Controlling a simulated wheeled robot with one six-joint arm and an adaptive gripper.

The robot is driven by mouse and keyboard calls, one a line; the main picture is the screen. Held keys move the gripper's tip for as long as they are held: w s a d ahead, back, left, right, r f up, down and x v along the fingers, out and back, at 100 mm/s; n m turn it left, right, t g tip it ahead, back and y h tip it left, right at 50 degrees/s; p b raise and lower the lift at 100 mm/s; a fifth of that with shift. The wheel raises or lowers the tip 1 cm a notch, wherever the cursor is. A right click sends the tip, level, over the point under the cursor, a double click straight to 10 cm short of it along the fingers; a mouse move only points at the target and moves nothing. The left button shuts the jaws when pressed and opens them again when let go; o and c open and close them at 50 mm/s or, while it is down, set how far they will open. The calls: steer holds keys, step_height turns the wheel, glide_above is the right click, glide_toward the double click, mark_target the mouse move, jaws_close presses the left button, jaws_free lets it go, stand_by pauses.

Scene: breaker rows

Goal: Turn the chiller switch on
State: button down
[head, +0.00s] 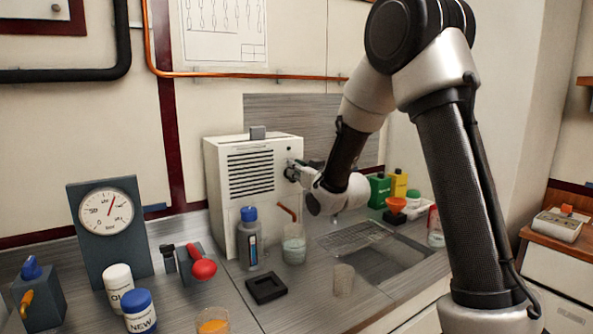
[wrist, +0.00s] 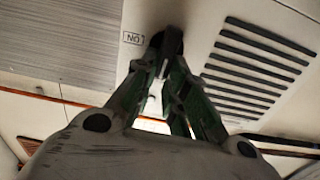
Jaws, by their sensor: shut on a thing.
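The chiller is a white box (head: 263,208) with dark vent slots, standing at the back of the counter in the head view. My gripper (head: 293,172) reaches its front face from the right, at the upper right of the vents. In the wrist view my gripper (wrist: 166,68) is shut on the dark switch lever (wrist: 172,40). A small framed label (wrist: 134,39) sits beside the lever and reads ON, turned upside down. The fingers hide the lever's base, so I cannot tell its exact setting. In the head view the switch is mostly hidden by my gripper.
A sink (head: 385,262) lies to the right.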

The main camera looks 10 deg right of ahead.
steer(key=shift+w+d+f+m, duration=0.1)
steer(key=shift+d+f+m, duration=0.3)
steer(key=shift+m, duration=2.5)
steer(key=shift+w+d+f+m, duration=0.15)
steer(key=shift+d+f+m, duration=0.25)
steer(key=shift+m, duration=2.5)
steer(key=shift+w+d+f+m, duration=0.1)
steer(key=shift+d+f+m, duration=0.3)
steer(key=shift+m, duration=2.5)
steer(key=shift+f, duration=0.1)
steer(key=c, duration=1.4)
jaws_free()
steer(key=shift+c, duration=0.2)
steer(key=v, duration=0.7)
steer(key=shift+s, duration=0.2)
